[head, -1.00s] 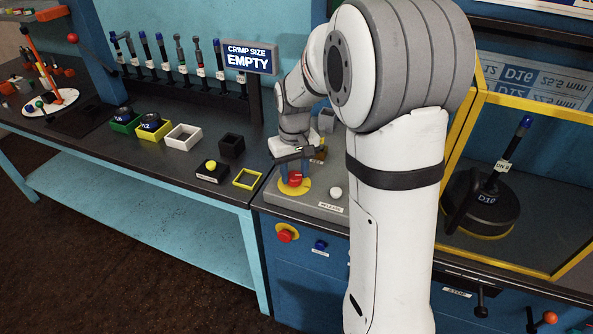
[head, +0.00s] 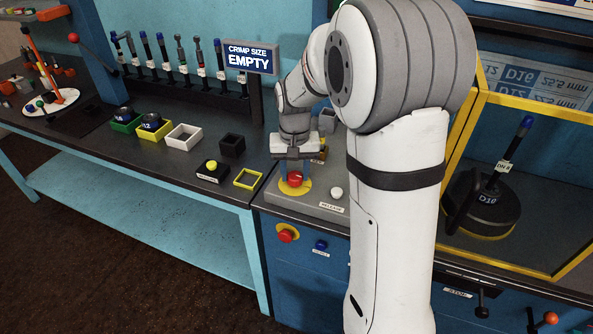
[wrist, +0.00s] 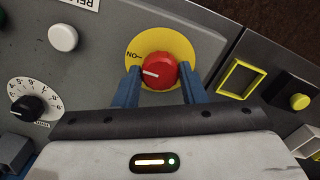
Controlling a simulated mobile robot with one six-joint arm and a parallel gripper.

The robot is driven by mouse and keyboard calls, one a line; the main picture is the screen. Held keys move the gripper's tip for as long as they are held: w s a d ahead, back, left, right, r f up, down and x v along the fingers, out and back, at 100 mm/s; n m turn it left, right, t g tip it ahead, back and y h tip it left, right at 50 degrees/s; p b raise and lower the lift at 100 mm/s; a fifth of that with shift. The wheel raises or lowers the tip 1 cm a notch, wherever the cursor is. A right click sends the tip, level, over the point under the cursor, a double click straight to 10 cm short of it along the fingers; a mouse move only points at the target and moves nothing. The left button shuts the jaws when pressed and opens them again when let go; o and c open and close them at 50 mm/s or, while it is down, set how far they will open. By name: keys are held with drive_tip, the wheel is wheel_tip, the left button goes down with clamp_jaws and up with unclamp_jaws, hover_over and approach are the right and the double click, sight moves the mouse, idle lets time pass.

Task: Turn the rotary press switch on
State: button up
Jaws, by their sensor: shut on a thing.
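The rotary press switch is a red knob (wrist: 158,71) with a white pointer line, set on a round yellow plate (wrist: 163,43) marked ON. In the wrist view the pointer points left, a little below the ON mark. My gripper (wrist: 160,77) has its two blue fingers on either side of the knob and is shut on it. In the head view the red knob (head: 295,180) shows below my gripper (head: 294,168), on its yellow plate on the grey panel.
A white release button (head: 336,192) stands right of the knob. A black dial (wrist: 28,108) is on the same panel. A yellow square frame (head: 248,179) and a yellow button (head: 211,165) are on the bench to the left. A red button (head: 286,236) is on the front below.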

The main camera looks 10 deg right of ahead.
sight(295, 176)
drive_tip(key=o, duration=1)
wheel_tip(295, 176, up, 8)
drive_tip(key=shift+f, duration=0.1)
drive_tip(key=s+n+t, duration=0.2)
drive_tip(key=s, duration=1.8)
drive_tip(key=shift+s+d+f+t, duration=0.15)
drive_tip(key=shift+s+f+t, duration=0.1)
drive_tip(key=shift+s+t, duration=0.05)
drive_tip(key=shift+s+f, duration=0.2)
drive_tip(key=shift+s, duration=0.15)
drive_tip(key=shift+c, duration=0.2)
